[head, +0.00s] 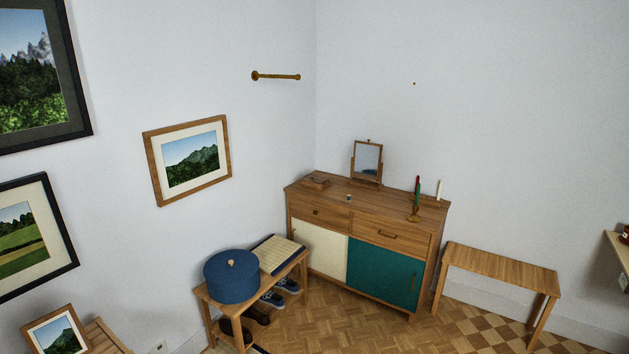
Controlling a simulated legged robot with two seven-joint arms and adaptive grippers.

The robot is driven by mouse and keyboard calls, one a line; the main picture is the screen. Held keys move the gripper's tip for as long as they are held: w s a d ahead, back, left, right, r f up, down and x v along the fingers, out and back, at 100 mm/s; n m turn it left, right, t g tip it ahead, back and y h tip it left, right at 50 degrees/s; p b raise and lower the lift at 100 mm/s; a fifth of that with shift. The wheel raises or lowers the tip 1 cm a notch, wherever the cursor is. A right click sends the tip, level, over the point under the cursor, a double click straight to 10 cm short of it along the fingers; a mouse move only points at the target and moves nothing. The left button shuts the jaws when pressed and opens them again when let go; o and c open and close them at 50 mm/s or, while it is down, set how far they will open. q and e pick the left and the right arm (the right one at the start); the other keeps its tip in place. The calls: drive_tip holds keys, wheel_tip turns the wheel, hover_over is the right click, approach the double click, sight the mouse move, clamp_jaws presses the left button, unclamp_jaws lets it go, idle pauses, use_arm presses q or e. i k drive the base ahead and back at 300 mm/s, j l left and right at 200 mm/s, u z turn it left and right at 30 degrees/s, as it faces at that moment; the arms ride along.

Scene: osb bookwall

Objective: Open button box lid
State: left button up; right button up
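Two things could be the button box, and I cannot tell which it is. Neither of my grippers is in the head view.
The wooden sideboard (390,213) stands in the corner, carrying a small mirror (367,161) and a candle holder (414,214). The bench (303,261) holds a woven pad (275,254), with shoes (272,299) below. A wooden side table (500,266) stands right. Parquet floor in front is clear.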

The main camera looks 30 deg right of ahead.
sight(315, 177)
drive_tip(key=i+l+z, duration=0.9)
drive_tip(key=i, duration=0.55)
drive_tip(key=i+z, duration=0.35)
drive_tip(key=i, duration=0.6)
